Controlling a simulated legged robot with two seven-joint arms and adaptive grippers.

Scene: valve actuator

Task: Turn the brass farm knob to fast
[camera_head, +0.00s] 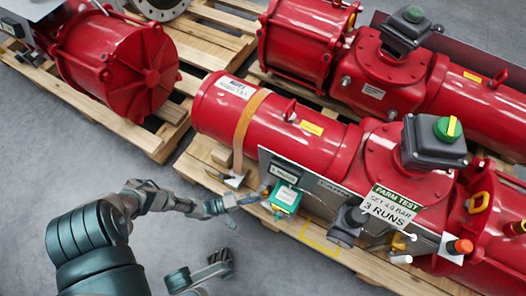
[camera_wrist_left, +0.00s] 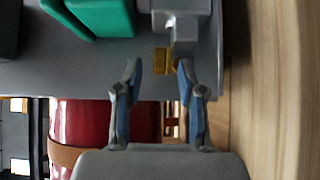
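A small brass knob-like piece (camera_wrist_left: 162,61) shows in the left wrist view, on the grey panel just beyond my left fingertips. It lies roughly in line with the gap between them, beside a grey fitting (camera_wrist_left: 182,22). No markings on it are readable. My left gripper (camera_wrist_left: 158,75) is open and empty, its two fingers apart. In the head view my left gripper (camera_head: 256,196) reaches the left side of the green box (camera_head: 286,198) on the actuator's panel; the brass piece is too small to make out clearly there.
The red actuator (camera_head: 300,135) rests on a wooden pallet (camera_head: 205,165). A FARM TEST sign (camera_head: 389,207), a dark grey fitting (camera_head: 346,222) and a red-orange button (camera_head: 460,246) are to the right. A brown strap (camera_head: 243,130) hangs left of the box.

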